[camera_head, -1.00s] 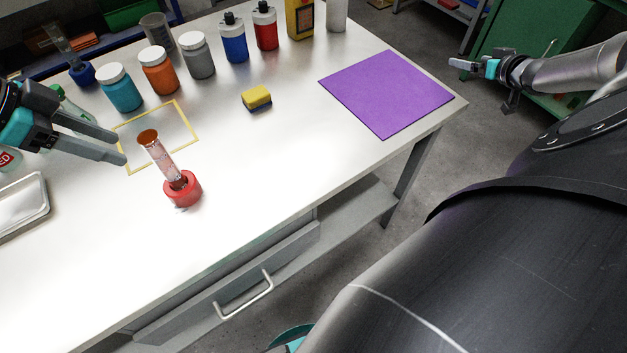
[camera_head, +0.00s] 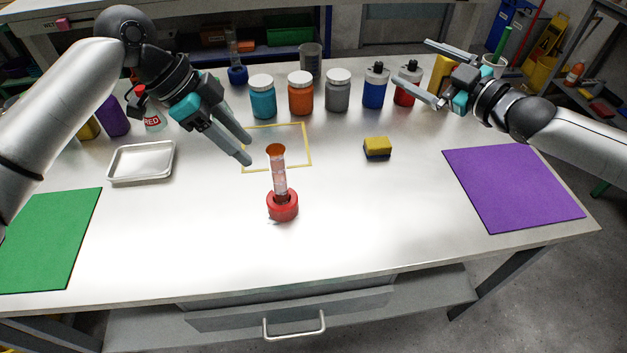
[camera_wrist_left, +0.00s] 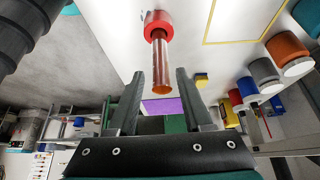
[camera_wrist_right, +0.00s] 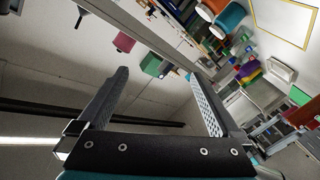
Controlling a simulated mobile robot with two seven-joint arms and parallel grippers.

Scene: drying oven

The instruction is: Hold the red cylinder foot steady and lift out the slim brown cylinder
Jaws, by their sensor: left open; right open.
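The red cylinder foot (camera_head: 283,207) stands upright on the white table near its middle. A slim cylinder with a brown top (camera_head: 277,150) rises from it; its shaft looks clear with reddish marks. In the left wrist view the red foot (camera_wrist_left: 158,24) and the brown cylinder (camera_wrist_left: 160,66) lie ahead of the open fingers. My left gripper (camera_head: 246,148) is open and empty, above and to the left of the cylinder, apart from it. My right gripper (camera_head: 430,73) is open and empty at the back right; its fingers (camera_wrist_right: 160,90) are spread with nothing between them.
A yellow outlined square (camera_head: 308,140) lies behind the cylinder. A sponge (camera_head: 377,148) and purple mat (camera_head: 512,187) are to the right, a metal tray (camera_head: 141,163) and green mat (camera_head: 50,240) to the left. Several jars and bottles (camera_head: 338,91) line the back. The table front is clear.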

